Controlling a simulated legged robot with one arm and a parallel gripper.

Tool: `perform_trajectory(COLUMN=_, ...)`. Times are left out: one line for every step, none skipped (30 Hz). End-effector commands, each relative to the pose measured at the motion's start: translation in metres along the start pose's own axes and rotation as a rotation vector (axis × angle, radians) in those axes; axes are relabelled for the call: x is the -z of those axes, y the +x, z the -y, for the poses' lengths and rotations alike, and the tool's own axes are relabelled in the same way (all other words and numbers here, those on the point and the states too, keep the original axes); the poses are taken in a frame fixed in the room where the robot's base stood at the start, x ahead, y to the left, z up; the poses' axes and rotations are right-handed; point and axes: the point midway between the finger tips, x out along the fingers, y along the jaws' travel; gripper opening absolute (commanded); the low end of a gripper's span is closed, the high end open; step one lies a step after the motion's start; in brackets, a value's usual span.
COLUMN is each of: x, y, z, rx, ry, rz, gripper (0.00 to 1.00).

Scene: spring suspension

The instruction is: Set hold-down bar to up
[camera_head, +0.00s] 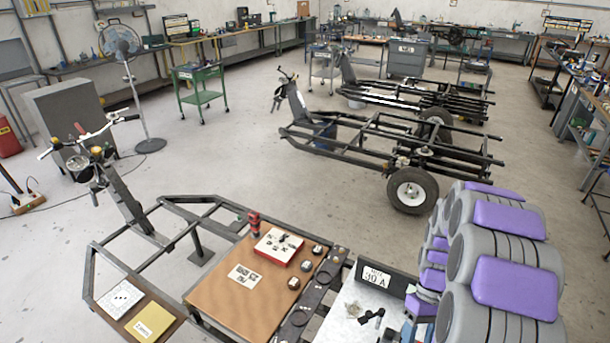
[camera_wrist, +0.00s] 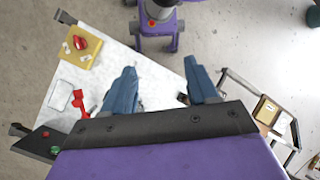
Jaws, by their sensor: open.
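No part can be surely picked out as the hold-down bar. In the wrist view a small red lever-like piece (camera_wrist: 80,103) stands on a white plate (camera_wrist: 115,60), left of my gripper; whether it belongs to the bar I cannot tell. My gripper (camera_wrist: 159,67) has two blue fingers spread wide apart, with nothing between them. They hang over the white plate and its right edge. In the head view the same plate (camera_head: 345,318) seems to lie at the bottom, with small black parts (camera_head: 371,317) on it. My purple and grey arm hides the area to its right.
A yellow block with a red piece (camera_wrist: 82,46) sits on the plate's far left. A dark box with coloured buttons (camera_wrist: 38,143) is at its lower left. A brown board (camera_head: 222,300) on a metal frame holds a red-edged box (camera_head: 278,246). Open floor (camera_head: 240,150) lies beyond.

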Motion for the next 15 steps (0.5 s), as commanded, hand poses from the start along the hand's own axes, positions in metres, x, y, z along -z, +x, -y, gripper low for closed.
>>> perform_trajectory(x=-0.003, y=-0.006, z=0.011, rx=-0.021, ry=0.003, rz=-0.014, gripper=0.58)
perform_trajectory(x=-0.005, y=-0.009, z=0.018, rx=-0.031, ry=0.007, rz=-0.020, gripper=0.58)
perform_trajectory(x=-0.009, y=-0.012, z=0.027, rx=-0.041, ry=0.012, rz=-0.025, gripper=0.58)
perform_trajectory(x=-0.013, y=-0.015, z=0.033, rx=-0.050, ry=0.017, rz=-0.031, gripper=0.58)
perform_trajectory(x=-0.016, y=-0.017, z=0.039, rx=-0.058, ry=0.021, rz=-0.037, gripper=0.58)
perform_trajectory(x=-0.021, y=-0.019, z=0.048, rx=-0.069, ry=0.026, rz=-0.044, gripper=0.58)
perform_trajectory(x=-0.024, y=-0.022, z=0.054, rx=-0.078, ry=0.031, rz=-0.052, gripper=0.58)
perform_trajectory(x=-0.028, y=-0.024, z=0.060, rx=-0.087, ry=0.034, rz=-0.060, gripper=0.58)
perform_trajectory(x=-0.033, y=-0.025, z=0.068, rx=-0.096, ry=0.040, rz=-0.067, gripper=0.58)
perform_trajectory(x=-0.037, y=-0.025, z=0.074, rx=-0.104, ry=0.044, rz=-0.073, gripper=0.58)
perform_trajectory(x=-0.041, y=-0.026, z=0.080, rx=-0.112, ry=0.048, rz=-0.080, gripper=0.58)
perform_trajectory(x=-0.046, y=-0.026, z=0.088, rx=-0.121, ry=0.053, rz=-0.088, gripper=0.58)
perform_trajectory(x=-0.050, y=-0.027, z=0.094, rx=-0.129, ry=0.058, rz=-0.097, gripper=0.58)
perform_trajectory(x=-0.054, y=-0.028, z=0.100, rx=-0.136, ry=0.061, rz=-0.106, gripper=0.58)
perform_trajectory(x=-0.060, y=-0.027, z=0.107, rx=-0.144, ry=0.067, rz=-0.114, gripper=0.58)
